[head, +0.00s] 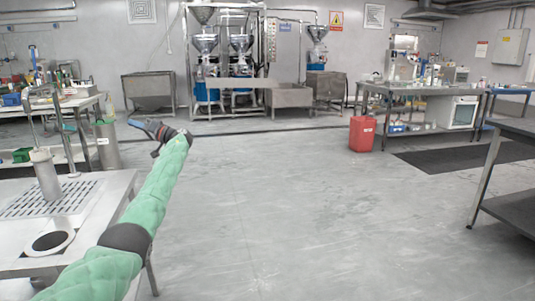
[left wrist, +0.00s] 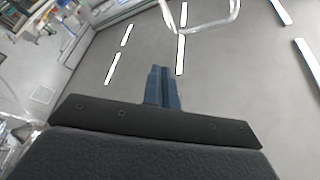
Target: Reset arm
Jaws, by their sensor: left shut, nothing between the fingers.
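My left arm, in a green sleeve, reaches forward from the lower left in the head view. My right gripper is in neither view.
A steel table (head: 112,190) with a drip grate and a round opening stands at the lower left. A red bin (head: 362,133) stands on the floor near the right workbench (head: 415,92). Grinding machines (head: 240,60) line the back wall. The middle floor is clear.

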